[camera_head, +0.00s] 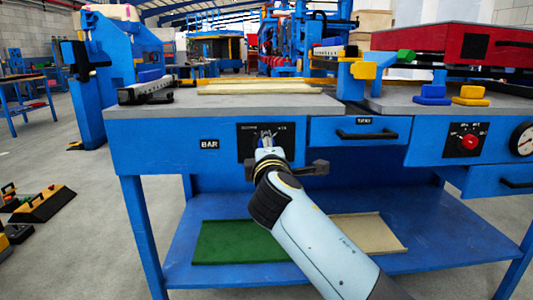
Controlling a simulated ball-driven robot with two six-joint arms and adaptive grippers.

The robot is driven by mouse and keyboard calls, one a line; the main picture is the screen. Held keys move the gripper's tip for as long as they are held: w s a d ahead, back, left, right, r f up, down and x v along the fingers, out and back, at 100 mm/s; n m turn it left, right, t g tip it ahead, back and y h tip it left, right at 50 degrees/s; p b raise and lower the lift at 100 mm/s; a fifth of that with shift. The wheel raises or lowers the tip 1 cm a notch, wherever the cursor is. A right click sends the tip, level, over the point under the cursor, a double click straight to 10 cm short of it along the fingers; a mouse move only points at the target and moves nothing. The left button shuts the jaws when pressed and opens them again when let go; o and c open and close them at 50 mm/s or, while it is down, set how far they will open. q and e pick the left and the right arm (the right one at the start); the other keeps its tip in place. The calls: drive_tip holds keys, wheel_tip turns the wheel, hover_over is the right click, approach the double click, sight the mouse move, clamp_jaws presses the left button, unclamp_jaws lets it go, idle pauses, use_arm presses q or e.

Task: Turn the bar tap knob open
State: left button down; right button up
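The black bar tap panel (247,148) is on the blue bench front, just right of the white-lettered BAR label (209,144). My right arm comes in from the lower right, and its gripper (266,140) is in front of the middle of this panel. The gripper and wrist cover the place of the knob, so I cannot see the knob clearly or tell whether the gripper touches it. The fingers are too small and too hidden to tell open from shut. My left gripper is not in view.
A drawer with a black handle (367,134) is right of the panel. Further right are a red knob (469,142) on another black panel and a round gauge (523,139). A green tray (222,242) lies on the lower shelf (440,235). Open floor is at left.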

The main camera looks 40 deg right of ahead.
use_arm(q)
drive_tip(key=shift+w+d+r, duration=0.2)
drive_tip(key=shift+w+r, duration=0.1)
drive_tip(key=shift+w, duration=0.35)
use_arm(e)
drive_tip(key=shift+f+m, duration=0.1)
drive_tip(key=shift+m, duration=0.4)
drive_tip(key=o, duration=1.2)
drive_tip(key=shift+c, duration=0.2)
drive_tip(key=v, duration=0.7)
drive_tip(key=shift+s+a, duration=0.15)
drive_tip(key=shift+s, duration=0.1)
